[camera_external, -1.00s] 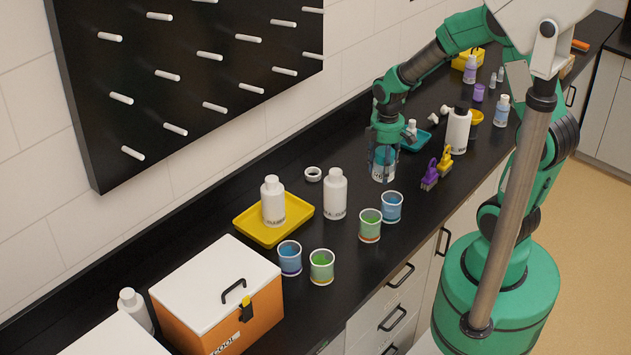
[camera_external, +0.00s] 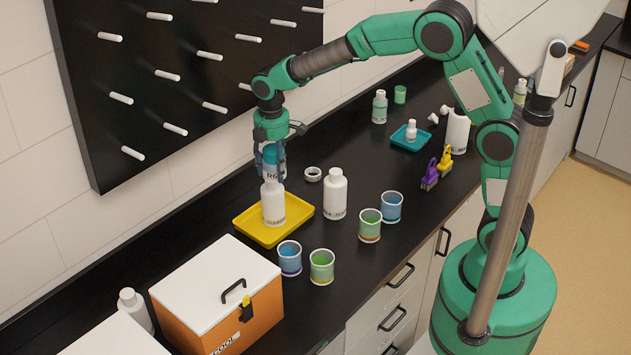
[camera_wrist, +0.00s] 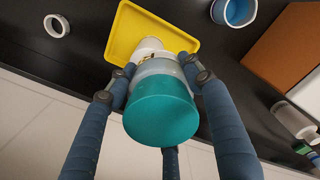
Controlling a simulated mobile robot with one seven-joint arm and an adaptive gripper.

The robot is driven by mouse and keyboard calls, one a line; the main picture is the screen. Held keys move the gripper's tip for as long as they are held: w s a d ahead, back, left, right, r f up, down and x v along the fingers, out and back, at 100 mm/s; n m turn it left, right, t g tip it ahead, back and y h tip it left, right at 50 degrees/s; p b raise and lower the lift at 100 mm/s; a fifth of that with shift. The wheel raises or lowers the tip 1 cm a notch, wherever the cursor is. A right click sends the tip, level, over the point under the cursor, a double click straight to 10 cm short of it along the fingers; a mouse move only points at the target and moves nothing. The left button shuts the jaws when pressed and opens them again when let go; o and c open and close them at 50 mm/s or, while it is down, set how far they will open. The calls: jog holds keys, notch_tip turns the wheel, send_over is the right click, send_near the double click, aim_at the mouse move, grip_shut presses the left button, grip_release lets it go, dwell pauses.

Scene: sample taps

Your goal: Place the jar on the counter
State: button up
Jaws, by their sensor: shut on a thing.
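The jar (camera_external: 273,172) has a teal lid and a pale body with dark lettering. My gripper (camera_external: 270,176) is shut on it from above and holds it over the back of the yellow tray, seemingly clear of the counter (camera_external: 385,165). In the external view the jar's lower part is hidden behind a white bottle (camera_external: 273,207) on that tray. In the wrist view the teal lid of the jar (camera_wrist: 160,118) faces the camera between the blue fingers of my gripper (camera_wrist: 155,72). The white bottle's top (camera_wrist: 149,45) shows just beyond the jar.
The yellow tray (camera_external: 246,229) bears the white bottle. A white ring (camera_external: 313,174), another white bottle (camera_external: 335,197) and blue and green cups (camera_external: 370,226) stand to its right and front. An orange cooler (camera_external: 240,318) is front left. The counter between the ring and the teal tray (camera_external: 402,143) is clear.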

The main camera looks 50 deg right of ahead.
jog(key=w+a+f+n, duration=0.1)
jog(key=a+f, duration=0.2)
jog(key=a, duration=0.8)
jog(key=w+a+f+n+b, duration=0.1)
jog(key=a+f, duration=0.3)
jog(key=a, duration=0.6)
jog(key=a+f+n+b, duration=0.1)
jog(key=a+f, duration=0.2)
jog(key=a, duration=0.8)
jog(key=shift+w+a+f+n, duration=0.3)
jog(key=shift+w+f+n, duration=0.05)
jog(key=shift+w+n, duration=0.05)
jog(key=shift+f+b, duration=0.1)
jog(key=shift+b, duration=0.2)
jog(key=shift+f+b, duration=0.5)
jog(key=shift+f, duration=2.55)
jog(key=shift+f+b, duration=0.35)
jog(key=shift+f, duration=1.55)
